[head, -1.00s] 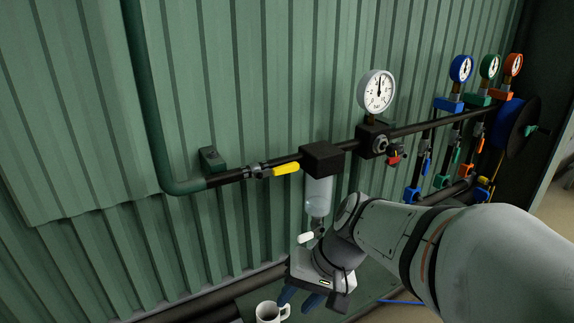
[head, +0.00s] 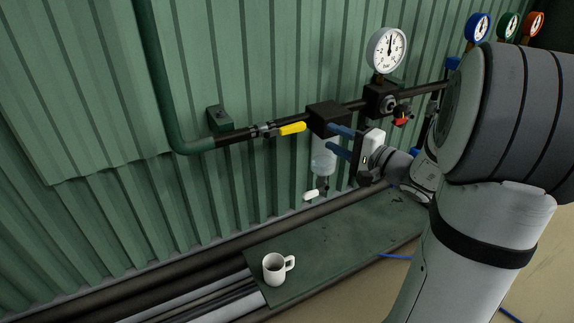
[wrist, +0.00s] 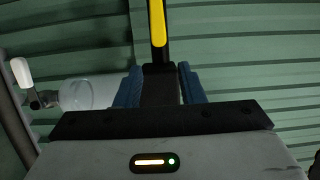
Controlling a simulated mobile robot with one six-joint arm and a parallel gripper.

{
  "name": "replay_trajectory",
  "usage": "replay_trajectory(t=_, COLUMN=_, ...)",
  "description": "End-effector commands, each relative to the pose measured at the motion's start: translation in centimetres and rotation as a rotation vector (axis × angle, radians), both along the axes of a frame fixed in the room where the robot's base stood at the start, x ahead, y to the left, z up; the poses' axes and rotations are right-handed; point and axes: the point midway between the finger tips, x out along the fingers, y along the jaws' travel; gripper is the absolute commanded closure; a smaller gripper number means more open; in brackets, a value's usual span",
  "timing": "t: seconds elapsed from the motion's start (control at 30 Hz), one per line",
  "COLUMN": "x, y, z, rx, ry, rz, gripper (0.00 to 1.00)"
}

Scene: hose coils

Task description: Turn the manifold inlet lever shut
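The inlet lever is a yellow handle (head: 292,128) on the black pipe at the left, lying along the pipe. In the wrist view the yellow handle (wrist: 157,22) shows at the top centre, beyond the fingers. My gripper (head: 329,138) is open, its two blue fingers apart, in front of the black filter block (head: 328,118) and right of the lever. In the wrist view the gripper (wrist: 158,85) has a dark block between its fingers in the picture. I cannot tell whether they touch it. The lever is clear of the fingers.
A clear filter bowl (head: 322,163) hangs below the block, with a white handle (head: 311,195) under it. A pressure gauge (head: 387,50) and red knob (head: 402,119) are to the right. A mug (head: 275,268) stands on the green bench (head: 330,252). My arm hides the right side.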

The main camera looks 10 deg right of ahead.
Motion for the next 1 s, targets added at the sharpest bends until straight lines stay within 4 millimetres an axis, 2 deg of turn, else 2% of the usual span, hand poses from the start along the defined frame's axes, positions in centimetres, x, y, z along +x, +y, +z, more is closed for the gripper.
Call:
replay_trajectory(t=0.87, x=5.8, y=4.3, z=0.2, rx=-0.001, ry=0.004, rz=0.005, gripper=0.65)
replay_trajectory(t=1.0, x=5.9, y=4.3, z=-0.1, rx=-0.001, ry=0.003, rz=0.004, gripper=0.65)
